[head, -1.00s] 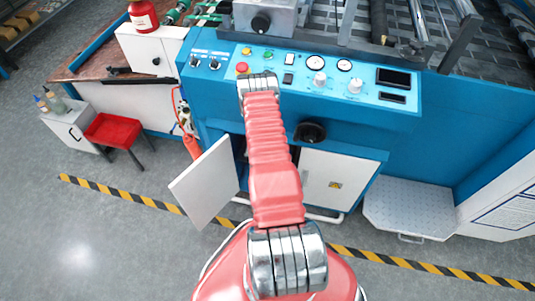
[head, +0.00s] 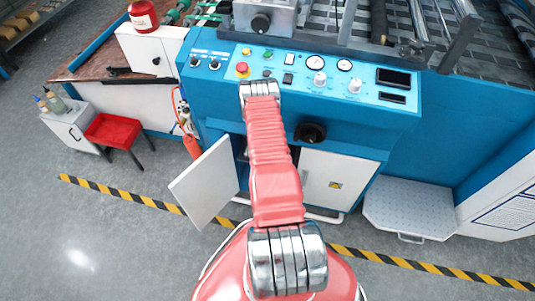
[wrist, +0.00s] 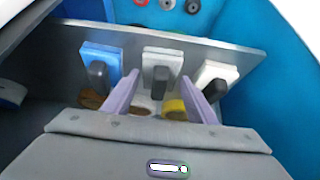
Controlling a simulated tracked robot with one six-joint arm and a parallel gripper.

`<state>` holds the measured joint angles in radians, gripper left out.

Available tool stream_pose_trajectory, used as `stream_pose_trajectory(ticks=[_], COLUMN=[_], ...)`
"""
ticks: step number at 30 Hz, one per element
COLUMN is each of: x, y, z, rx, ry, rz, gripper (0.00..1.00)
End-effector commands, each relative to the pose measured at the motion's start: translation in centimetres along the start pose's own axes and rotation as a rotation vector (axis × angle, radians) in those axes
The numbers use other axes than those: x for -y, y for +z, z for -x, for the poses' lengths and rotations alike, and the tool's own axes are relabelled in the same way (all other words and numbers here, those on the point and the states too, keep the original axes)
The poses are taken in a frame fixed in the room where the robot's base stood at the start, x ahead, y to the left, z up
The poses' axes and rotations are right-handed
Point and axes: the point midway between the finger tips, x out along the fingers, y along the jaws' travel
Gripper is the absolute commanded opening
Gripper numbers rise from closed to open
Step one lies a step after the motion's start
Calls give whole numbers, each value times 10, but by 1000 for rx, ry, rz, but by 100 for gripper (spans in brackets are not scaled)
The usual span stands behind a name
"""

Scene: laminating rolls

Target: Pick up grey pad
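In the wrist view my gripper (wrist: 159,80) is open, with its two purple-grey fingers apart. A light grey pad (wrist: 161,58) with a dark handle stands upright in the middle of a grey metal rack, and the fingertips are at either side of its handle. Whether they touch it I cannot tell. A blue pad (wrist: 101,57) with a dark handle is to its left, and a whiter pad (wrist: 221,70) is to its right. In the head view my gripper is hidden beyond the arm's end, at the blue machine.
The grey rack plate (wrist: 230,52) runs behind the pads, with blue walls around it. In the head view the white cabinet door (head: 205,185) stands open left of my arm. A blue control panel (head: 300,75) is above. A red stool (head: 112,128) stands at the left.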

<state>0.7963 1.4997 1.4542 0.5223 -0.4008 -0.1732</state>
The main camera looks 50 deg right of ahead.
Motion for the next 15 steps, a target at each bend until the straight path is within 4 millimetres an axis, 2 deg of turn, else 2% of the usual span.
stream_pose_trajectory(ticks=[2,12,15], x=[0,0,0], y=[0,0,0], z=[0,0,0], rx=[0,0,0], ry=[0,0,0], rz=[0,0,0], gripper=[46,22,20])
